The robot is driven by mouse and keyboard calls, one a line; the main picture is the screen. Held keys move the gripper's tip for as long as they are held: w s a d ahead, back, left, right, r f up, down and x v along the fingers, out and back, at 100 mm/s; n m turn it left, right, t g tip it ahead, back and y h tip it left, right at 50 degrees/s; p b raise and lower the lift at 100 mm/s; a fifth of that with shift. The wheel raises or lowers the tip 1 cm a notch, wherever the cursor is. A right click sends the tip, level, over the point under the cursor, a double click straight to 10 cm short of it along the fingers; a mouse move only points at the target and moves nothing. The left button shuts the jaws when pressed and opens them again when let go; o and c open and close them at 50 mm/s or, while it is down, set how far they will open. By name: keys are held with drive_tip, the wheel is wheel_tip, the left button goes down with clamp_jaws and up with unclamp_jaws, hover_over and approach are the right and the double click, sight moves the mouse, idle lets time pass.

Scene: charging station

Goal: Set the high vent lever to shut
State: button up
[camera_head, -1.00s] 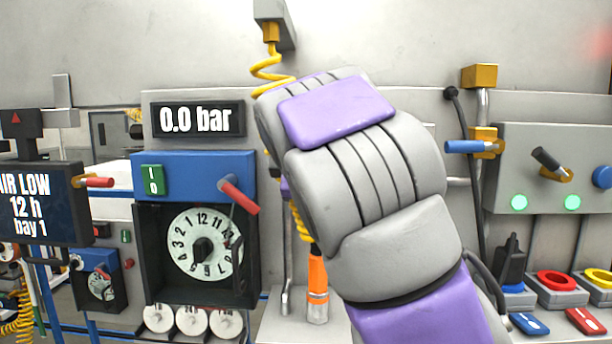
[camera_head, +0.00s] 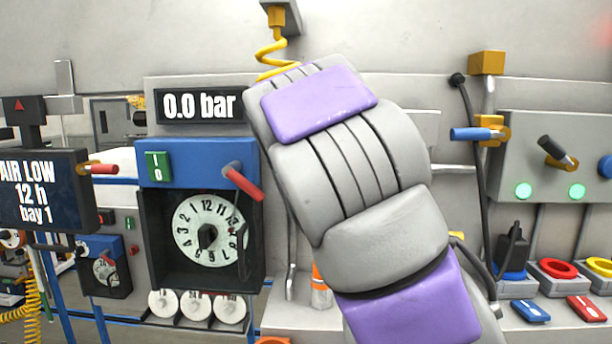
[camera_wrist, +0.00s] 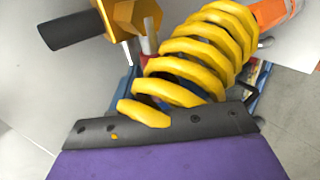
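No lever carries a readable label, so I cannot tell which is the high vent lever. In the wrist view, a black-handled lever (camera_wrist: 70,31) sits on a yellow hexagonal fitting (camera_wrist: 134,16) at the top left. The head view shows a blue lever (camera_head: 477,134), a black lever (camera_head: 553,149) on the grey panel, a red lever (camera_head: 243,183) on the blue panel and another red lever (camera_head: 98,169) at the far left. My gripper (camera_wrist: 160,128) shows only as a purple body with a dark front edge; its fingers are not distinguishable. My arm hides it in the head view.
A yellow coiled hose (camera_wrist: 205,45) lies close in front of my gripper's edge, with an orange piece (camera_wrist: 272,12) beyond it. The grey panel (camera_head: 520,185) stands right of my arm. A dial (camera_head: 210,233) and a 0.0 bar readout (camera_head: 200,104) are on the left.

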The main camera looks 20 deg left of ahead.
drive_tip(key=p+v, duration=0.1)
drive_tip(key=v, duration=1)
drive_tip(key=shift+s+r, duration=0.15)
drive_tip(key=shift+s, duration=0.1)
drive_tip(key=w+d+f+m+g+h+b, duration=0.1)
drive_tip(key=w+d+f+m+b, duration=0.1)
drive_tip(key=d+f+m+b, duration=0.4)
drive_tip(key=w+d+f+m+g+h+b, duration=0.2)
drive_tip(key=w+d+f, duration=0.1)
drive_tip(key=d+f, duration=0.65)
drive_tip(key=s+d+f+m+g+b, duration=0.1)
drive_tip(key=s+d+f+m+b, duration=0.2)
drive_tip(key=f, duration=0.6)
drive_tip(key=s+d+f+m+g+b, duration=0.1)
drive_tip(key=d+f+m+g+b, duration=0.15)
drive_tip(key=d+f, duration=0.55)
drive_tip(key=s+d+f+m+g+b, duration=0.1)
drive_tip(key=s+f+b, duration=0.3)
drive_tip(key=s+f, duration=0.4)
drive_tip(key=s+d+f+m+g+b, duration=0.2)
drive_tip(key=s+f, duration=0.6)
drive_tip(key=f, duration=1.1)
drive_tip(key=s+d+f+m+g+b, duration=0.1)
drive_tip(key=s+f+m+g+b, duration=0.2)
drive_tip(key=f, duration=1.1)
drive_tip(key=s+m+b, duration=0.2)
drive_tip(key=s+b, duration=0.2)
drive_tip(key=s, duration=0.2)
drive_tip(key=shift+d, duration=0.3)
